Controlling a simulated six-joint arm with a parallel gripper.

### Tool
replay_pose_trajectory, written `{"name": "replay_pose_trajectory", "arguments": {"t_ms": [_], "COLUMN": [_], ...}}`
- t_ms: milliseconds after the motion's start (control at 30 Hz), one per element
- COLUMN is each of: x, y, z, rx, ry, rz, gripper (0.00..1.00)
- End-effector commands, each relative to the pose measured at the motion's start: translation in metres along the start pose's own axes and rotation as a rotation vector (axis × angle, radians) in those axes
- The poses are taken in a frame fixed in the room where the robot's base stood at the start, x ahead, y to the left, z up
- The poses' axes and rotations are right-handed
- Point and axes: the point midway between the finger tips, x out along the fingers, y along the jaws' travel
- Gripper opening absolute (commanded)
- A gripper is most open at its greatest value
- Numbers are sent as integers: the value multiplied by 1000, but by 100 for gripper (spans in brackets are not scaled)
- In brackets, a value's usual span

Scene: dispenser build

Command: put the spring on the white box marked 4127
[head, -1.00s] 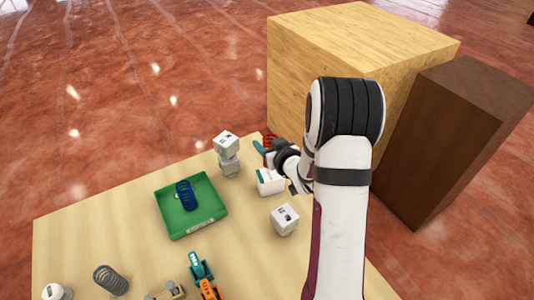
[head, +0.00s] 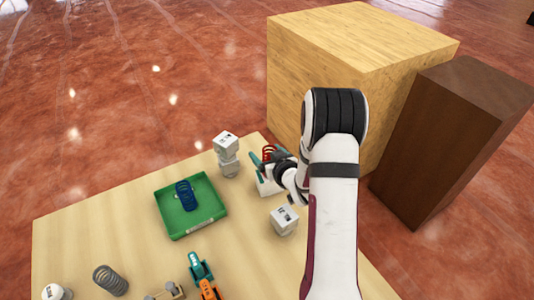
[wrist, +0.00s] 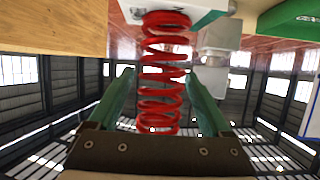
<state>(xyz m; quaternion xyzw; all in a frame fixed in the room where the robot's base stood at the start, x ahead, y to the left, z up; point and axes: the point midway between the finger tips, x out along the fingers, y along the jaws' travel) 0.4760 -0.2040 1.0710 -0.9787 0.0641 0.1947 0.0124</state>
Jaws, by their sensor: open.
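The red spring (wrist: 165,100) stands between the fingers of my open gripper (wrist: 160,78) in the wrist view, with gaps visible at both sides. Its end meets a white box (wrist: 196,17) with a teal patch, at the top of that view. In the head view the red spring (head: 269,152) shows above the white box (head: 266,187), partly hidden by my gripper (head: 268,157). The number on this box cannot be read.
Two white blocks (head: 227,146) are stacked left of the box, and another white block (head: 284,220) stands in front. A green tray (head: 205,228) holds a blue spring (head: 185,194). A grey spring (head: 110,280) lies at front left. A large wooden block (head: 330,80) stands behind.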

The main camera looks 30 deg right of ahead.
Motion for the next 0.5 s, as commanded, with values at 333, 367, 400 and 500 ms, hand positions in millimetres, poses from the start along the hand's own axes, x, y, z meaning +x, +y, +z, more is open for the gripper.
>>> {"name": "replay_pose_trajectory", "arguments": {"t_ms": [333,367,400,500], "x": [-63,-70,-80,-101], "y": [1,1,2,1], "z": [-3,-3,-3,-3], "rx": [2,1,1,1], "ry": [0,1,0,1], "rz": [4,4,4,3], "gripper": [83,83,83,83]}}
